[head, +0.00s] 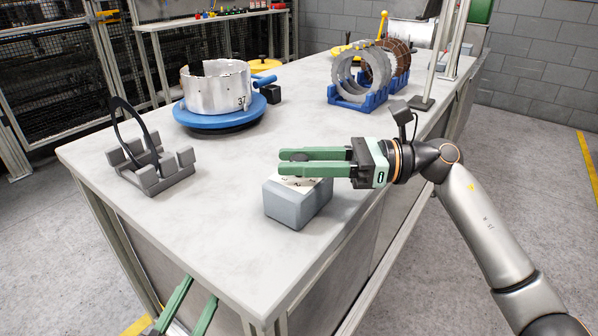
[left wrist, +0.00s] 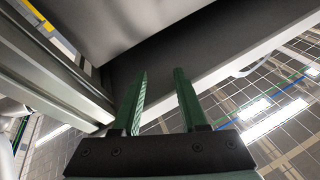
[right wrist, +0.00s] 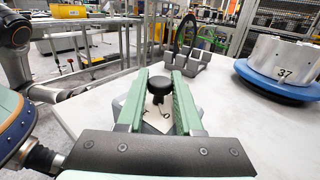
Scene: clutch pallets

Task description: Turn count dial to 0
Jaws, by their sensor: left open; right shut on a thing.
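The count dial is a dark round knob (right wrist: 159,88) on the pale sloped top of a grey box (head: 297,205) near the table's front. My right gripper (head: 288,161) reaches in from the right, level above the box, with its green fingers shut on the knob. In the right wrist view the knob sits between the fingers, and black marks show on the pale face (right wrist: 152,112) below it. The dial's setting cannot be read. My left gripper (left wrist: 158,98) is open and empty, low beside the table's front edge; its fingers also show in the head view (head: 188,305).
A grey cradle (head: 148,172) holding a thin black ring (head: 125,122) stands at the left. A metal drum marked 37 (head: 216,90) sits on a blue turntable (head: 218,117). Blue stands (head: 358,102) with rings are at the back. The table (head: 240,235) is clear around the box.

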